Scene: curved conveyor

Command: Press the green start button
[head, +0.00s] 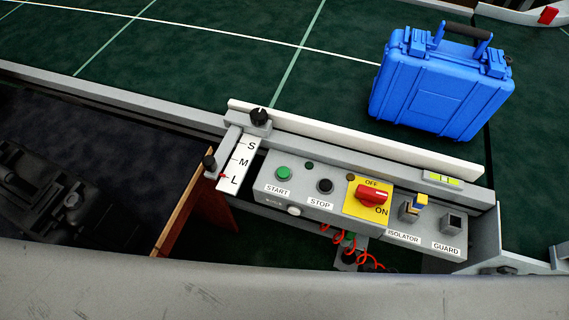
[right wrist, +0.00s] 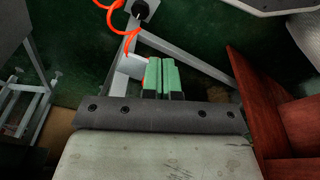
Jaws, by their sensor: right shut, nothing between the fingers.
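The green START button (head: 284,173) is on the left end of the grey control panel (head: 275,203), above its START label. The black STOP button (head: 325,186) is to its right. No gripper covers the green button in the head view. My right gripper (right wrist: 162,77) shows in the right wrist view, its two green fingers shut together with nothing between them. It is beside a grey frame and an orange coiled cable (right wrist: 128,40); the START button is not in that view. I cannot make out my left gripper in either view.
A red isolator knob (head: 371,195) on a yellow plate and a guard socket (head: 452,224) lie right of STOP. A white guide rail (head: 350,139) stands behind the panel. A blue case (head: 437,92) stands on the dark green belt (head: 210,45).

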